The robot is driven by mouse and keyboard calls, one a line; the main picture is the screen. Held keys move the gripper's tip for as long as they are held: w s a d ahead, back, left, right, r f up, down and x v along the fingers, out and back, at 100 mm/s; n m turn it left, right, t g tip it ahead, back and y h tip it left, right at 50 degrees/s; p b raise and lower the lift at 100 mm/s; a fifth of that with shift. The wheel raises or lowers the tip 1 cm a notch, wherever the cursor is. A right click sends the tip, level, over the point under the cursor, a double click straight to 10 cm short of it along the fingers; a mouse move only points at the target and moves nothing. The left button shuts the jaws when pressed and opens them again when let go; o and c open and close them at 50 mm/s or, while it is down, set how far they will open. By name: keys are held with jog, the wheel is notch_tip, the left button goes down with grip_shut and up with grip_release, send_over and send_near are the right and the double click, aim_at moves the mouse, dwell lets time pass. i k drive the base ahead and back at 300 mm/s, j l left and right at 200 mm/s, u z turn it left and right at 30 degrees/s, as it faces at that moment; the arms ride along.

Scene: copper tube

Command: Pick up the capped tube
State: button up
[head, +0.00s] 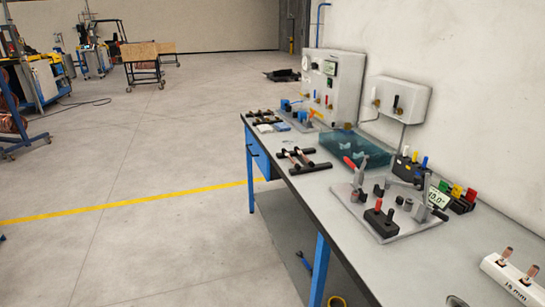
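My gripper is not in view. Short copper-coloured tubes (299,157) with dark parts lie across two dark bars (301,170) on the workbench. Two short copper pieces (506,253) stand upright in a white block (498,268) marked with a size in mm, at the lower right. From this distance I cannot tell which tube has a cap.
The long blue-legged workbench (325,190) runs along the wall at right. It holds a clamp fixture (378,220), a translucent teal tray (352,148), wall-side boxes (334,85) and another pair of dark bars (264,117). The floor (130,190) left of it is open.

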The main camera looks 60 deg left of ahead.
aim_at(311, 162)
jog(key=u, duration=1.85)
jog(key=i+j, duration=0.3)
jog(key=i, duration=0.2)
jog(key=i+j, duration=0.3)
jog(key=i, duration=0.25)
jog(key=i+j, duration=0.3)
jog(key=i, duration=0.2)
jog(key=i+j+u, duration=0.1)
jog(key=i+j, duration=0.15)
jog(key=i, duration=0.25)
jog(key=i+j, duration=0.3)
jog(key=i, duration=0.25)
